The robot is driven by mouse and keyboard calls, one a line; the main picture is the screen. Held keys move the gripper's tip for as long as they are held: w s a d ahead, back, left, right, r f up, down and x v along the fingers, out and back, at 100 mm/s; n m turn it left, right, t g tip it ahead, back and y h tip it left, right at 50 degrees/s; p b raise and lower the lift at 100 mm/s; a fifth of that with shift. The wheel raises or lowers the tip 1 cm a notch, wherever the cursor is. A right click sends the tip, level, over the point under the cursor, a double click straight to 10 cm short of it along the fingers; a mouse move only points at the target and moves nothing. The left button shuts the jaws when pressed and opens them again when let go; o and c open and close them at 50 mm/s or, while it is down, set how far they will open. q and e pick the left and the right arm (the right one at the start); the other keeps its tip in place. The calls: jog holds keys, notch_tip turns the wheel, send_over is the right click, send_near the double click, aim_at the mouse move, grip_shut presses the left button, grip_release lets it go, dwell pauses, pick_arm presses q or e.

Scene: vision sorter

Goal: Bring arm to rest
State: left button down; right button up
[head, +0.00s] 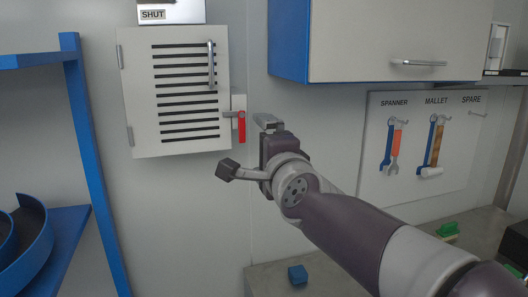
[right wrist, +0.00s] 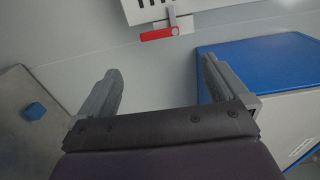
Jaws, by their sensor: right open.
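My right arm reaches in from the lower right of the head view. Its gripper (head: 267,124) points away at the wall, just right of and slightly below the red lever (head: 242,127) on the louvred door. In the right wrist view the two fingers of this gripper (right wrist: 160,80) stand wide apart with nothing between them. The red lever (right wrist: 158,34) shows beyond the fingers there, apart from them. The lever hangs straight down in the head view. The louvred door (head: 135,88) looks closed, under a sign reading SHUT (head: 153,15). My left gripper is in neither view.
A blue and white wall cabinet (head: 350,45) hangs at upper right. Below it, a tool board (head: 385,195) holds a spanner (head: 393,148) and a mallet (head: 434,145). A blue block (head: 297,274) lies on the worktop (head: 268,272). A blue shelf frame (head: 90,160) stands left.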

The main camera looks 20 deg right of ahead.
jog(key=shift+s+f, duration=0.1)
jog(key=shift+s, duration=0.1)
jog(key=s+a+f+n+g+y, duration=0.1)
jog(key=s+f+n+g, duration=0.35)
jog(key=f, duration=0.85)
jog(key=s+a+f+n+g, duration=0.1)
jog(key=f+n+g, duration=0.4)
jog(key=f+n, duration=0.55)
jog(key=s+d+f+n+g, duration=0.1)
jog(key=s+d+f+g, duration=0.1)
jog(key=s+f, duration=0.5)
jog(key=s+d+f+n+g+h, duration=0.1)
jog(key=s+f+g, duration=0.4)
jog(key=f, duration=0.6)
jog(key=shift+s+d+f+n+h, duration=0.25)
jog(key=shift+s+d+n, duration=0.25)
jog(key=shift+s+d, duration=0.65)
jog(key=shift+a, duration=0.1)
